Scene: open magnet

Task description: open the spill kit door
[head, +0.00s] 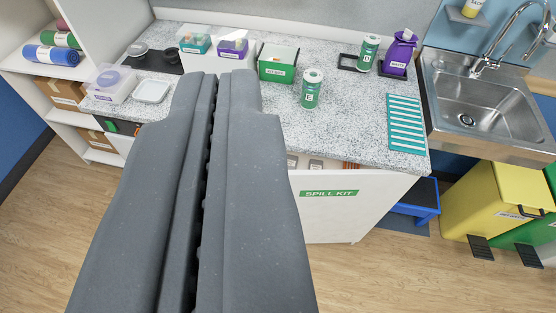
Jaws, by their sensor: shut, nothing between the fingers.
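The spill kit door (345,220) is a white panel below the counter, with a green SPILL KIT label (328,193). Boxes (316,164) show in a gap between the counter's front edge and the door's top, so the door stands partly open. My gripper (215,80) is shut and empty, large in the foreground. It covers the left part of the door, and I see no handle. I cannot tell whether the gripper touches the door.
The speckled counter (345,125) carries a green bin (278,68), a green-labelled canister (312,90), a purple bottle (398,55) and a teal striped mat (405,122). A blue step stool (415,203) and a yellow pedal bin (495,205) stand right. Wooden floor is clear in front.

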